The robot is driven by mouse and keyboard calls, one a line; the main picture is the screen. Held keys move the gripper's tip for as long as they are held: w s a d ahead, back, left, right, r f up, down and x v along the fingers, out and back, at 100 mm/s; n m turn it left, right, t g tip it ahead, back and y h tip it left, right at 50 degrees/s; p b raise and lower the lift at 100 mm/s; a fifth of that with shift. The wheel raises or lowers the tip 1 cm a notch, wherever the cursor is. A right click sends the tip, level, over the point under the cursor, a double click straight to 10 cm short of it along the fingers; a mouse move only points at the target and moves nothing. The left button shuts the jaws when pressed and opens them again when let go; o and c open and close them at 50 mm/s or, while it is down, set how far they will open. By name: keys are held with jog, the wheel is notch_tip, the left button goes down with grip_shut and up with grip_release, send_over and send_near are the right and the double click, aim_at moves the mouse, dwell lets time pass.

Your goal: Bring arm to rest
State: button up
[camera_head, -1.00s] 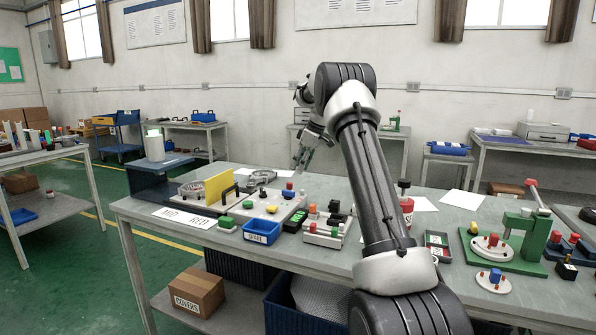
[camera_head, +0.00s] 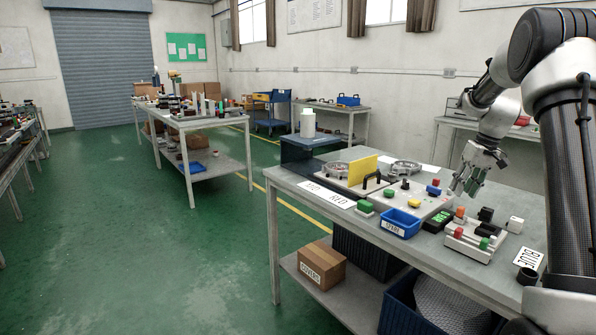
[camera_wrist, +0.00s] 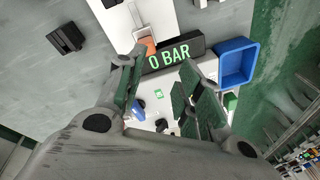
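My arm rises at the right of the head view and bends over the workbench (camera_head: 400,262). My gripper (camera_head: 466,188) hangs above the bench, beside the light fixture plate with its coloured knobs. In the wrist view my gripper (camera_wrist: 160,85) has its two green-padded fingers spread apart, with nothing held between them. Below the fingers are a light block and a black display (camera_wrist: 176,54) reading "0 BAR". The gap between the fingertips and the things below cannot be judged exactly.
A blue bin (camera_head: 399,224) sits at the bench's front edge. A small block with coloured buttons (camera_head: 473,241) and a "BLUE" card (camera_head: 528,258) lie to the right. A yellow plate (camera_head: 363,170) stands at the back. Open green floor (camera_head: 130,250) lies left of the bench.

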jog(key=s+a+r+t, duration=0.1)
jog(key=s+a+r, duration=0.2)
jog(key=s, duration=0.9)
jog(key=s+a+r+t+h, duration=0.1)
jog(key=s+a+r, duration=0.2)
jog(key=s, duration=1)
jog(key=s+a+r+t+h, duration=0.1)
jog(key=s+a+r, duration=0.2)
jog(key=s+a, duration=0.5)
jog(key=s, duration=0.4)
jog(key=shift+s+a+r+m, duration=0.15)
jog(key=shift+s+a+m, duration=0.15)
jog(key=shift+s+a, duration=0.1)
